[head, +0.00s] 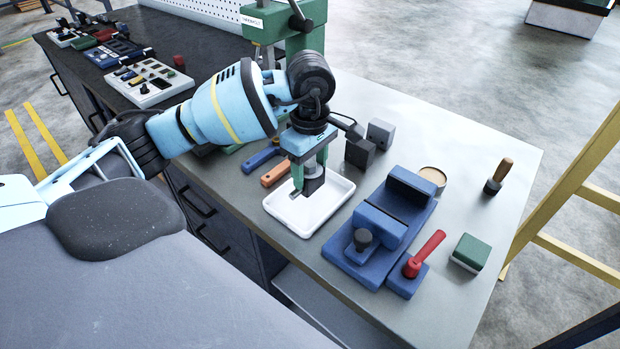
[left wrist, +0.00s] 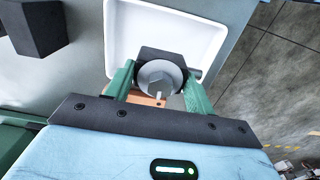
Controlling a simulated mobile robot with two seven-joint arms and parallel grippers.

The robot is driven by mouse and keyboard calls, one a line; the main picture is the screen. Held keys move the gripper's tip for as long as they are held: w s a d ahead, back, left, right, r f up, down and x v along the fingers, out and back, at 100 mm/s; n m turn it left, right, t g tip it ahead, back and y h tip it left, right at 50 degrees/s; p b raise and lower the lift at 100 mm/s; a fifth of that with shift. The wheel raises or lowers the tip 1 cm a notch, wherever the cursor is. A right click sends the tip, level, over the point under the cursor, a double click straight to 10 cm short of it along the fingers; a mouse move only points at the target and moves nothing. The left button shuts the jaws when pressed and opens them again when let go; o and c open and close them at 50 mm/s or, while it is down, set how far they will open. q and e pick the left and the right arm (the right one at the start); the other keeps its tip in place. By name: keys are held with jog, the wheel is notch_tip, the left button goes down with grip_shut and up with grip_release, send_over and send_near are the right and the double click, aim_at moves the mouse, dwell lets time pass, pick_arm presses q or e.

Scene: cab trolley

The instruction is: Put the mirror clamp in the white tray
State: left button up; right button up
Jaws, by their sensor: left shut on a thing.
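The white tray (head: 322,212) lies on the grey bench top, and it also shows in the left wrist view (left wrist: 205,32). My left gripper (head: 312,176) points down over the tray, with its green fingers closed on the mirror clamp (head: 314,187). In the left wrist view the clamp (left wrist: 160,78) sits between the two fingers, a dark block with a round grey washer and hex bolt head. The clamp is over the tray's inside; I cannot tell whether it touches the tray floor. My right gripper is not in view.
A blue vise (head: 358,256) with a red-handled tool (head: 424,254) stands right of the tray. Dark blocks (head: 360,153) stand behind it. Orange (head: 276,173) and blue (head: 260,158) handles lie at its left. A green-and-white block (head: 470,252) and wooden-handled tool (head: 498,176) are farther right.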

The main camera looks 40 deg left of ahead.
aim_at(310, 179)
pick_arm(q)
notch_tip(310, 179, down, 3)
jog(key=shift+f, duration=0.1)
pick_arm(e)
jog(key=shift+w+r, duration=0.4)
pick_arm(q)
jog(key=shift+f, duration=0.2)
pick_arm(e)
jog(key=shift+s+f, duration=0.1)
pick_arm(q)
jog(key=o, duration=1.3)
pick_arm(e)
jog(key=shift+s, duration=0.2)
pick_arm(q)
jog(key=shift+r, duration=0.2)
notch_tip(310, 179, up, 11)
jog(key=shift+f, duration=0.15)
jog(key=shift+r, duration=0.55)
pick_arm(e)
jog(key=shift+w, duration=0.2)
